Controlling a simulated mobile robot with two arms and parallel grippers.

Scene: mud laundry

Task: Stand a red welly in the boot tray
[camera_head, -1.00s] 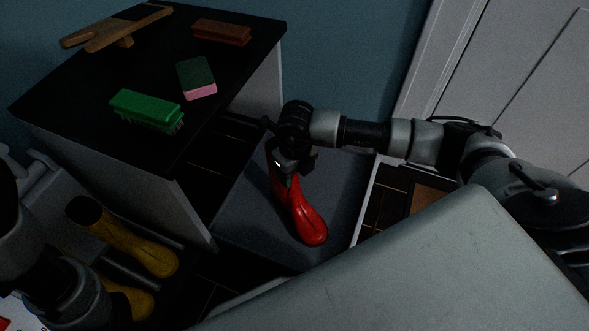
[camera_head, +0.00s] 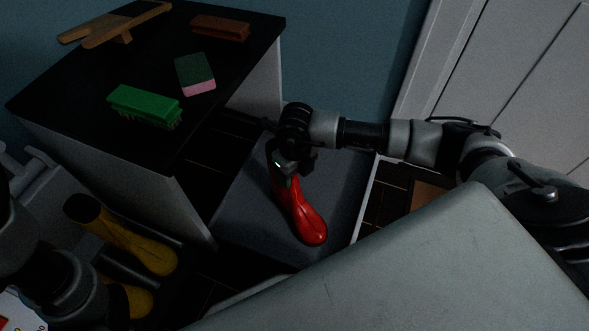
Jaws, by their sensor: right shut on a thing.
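A red welly (camera_head: 307,217) stands on or just above a flat grey surface (camera_head: 345,190), toe toward the bottom of the picture; I cannot tell whether its sole touches. My right gripper (camera_head: 284,174) comes down from above and is shut on the top of its shaft. The gripper and wrist hide part of the shaft. I cannot tell for sure which thing is the boot tray. Two yellow wellies (camera_head: 140,249) lie on a dark, ribbed holder at the lower left. My left arm shows at the lower left edge, but its fingers are not visible.
A black-topped bench (camera_head: 80,95) stands left of the welly, bearing a green brush (camera_head: 146,105), a sponge (camera_head: 195,74), a brown brush (camera_head: 220,27) and a wooden boot jack (camera_head: 115,26). A white door (camera_head: 500,70) is at right. My own grey body covers the lower right.

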